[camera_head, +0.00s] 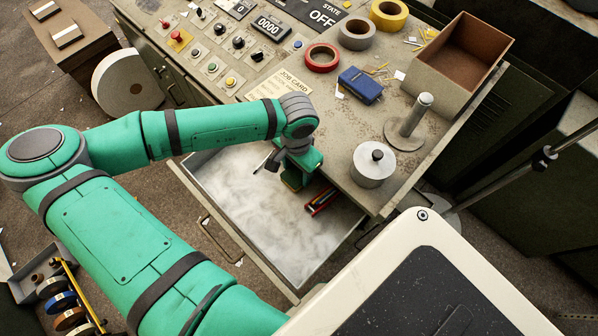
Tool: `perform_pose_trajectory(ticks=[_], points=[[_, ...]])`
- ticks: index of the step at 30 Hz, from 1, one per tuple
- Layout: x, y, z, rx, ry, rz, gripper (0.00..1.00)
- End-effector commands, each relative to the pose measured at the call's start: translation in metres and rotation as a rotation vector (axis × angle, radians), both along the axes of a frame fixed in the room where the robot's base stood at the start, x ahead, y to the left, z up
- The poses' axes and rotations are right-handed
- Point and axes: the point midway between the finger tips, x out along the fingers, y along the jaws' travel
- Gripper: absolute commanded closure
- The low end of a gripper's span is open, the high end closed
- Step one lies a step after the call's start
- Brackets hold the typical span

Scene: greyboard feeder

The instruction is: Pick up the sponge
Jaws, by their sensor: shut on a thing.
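My gripper (290,172) is at the end of my green arm, low in the open drawer (225,235). Its fingers are mostly hidden by my wrist. It is shut on a small dark green block (292,181), which looks like the sponge, though only a little of it shows. I cannot tell whether the block touches the drawer floor.
Red and dark sticks (321,201) lie in the drawer just right of my gripper.

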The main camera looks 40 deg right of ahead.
Motion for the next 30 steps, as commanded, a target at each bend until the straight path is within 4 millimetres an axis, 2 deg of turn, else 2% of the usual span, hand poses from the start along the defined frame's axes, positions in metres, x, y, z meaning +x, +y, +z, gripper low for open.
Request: perform_pose_trajectory(ticks=[11,19,26,30], points=[[0.0,-0.001,0.007,-0.002,-0.001,-0.001,0.71],[0.002,0.001,0.037,-0.001,0.0,0.002,0.71],[0.043,0.037,0.035,0.0,0.0,0.007,0.71],[0.073,0.063,0.035,-0.001,0.0,0.008,0.71]])
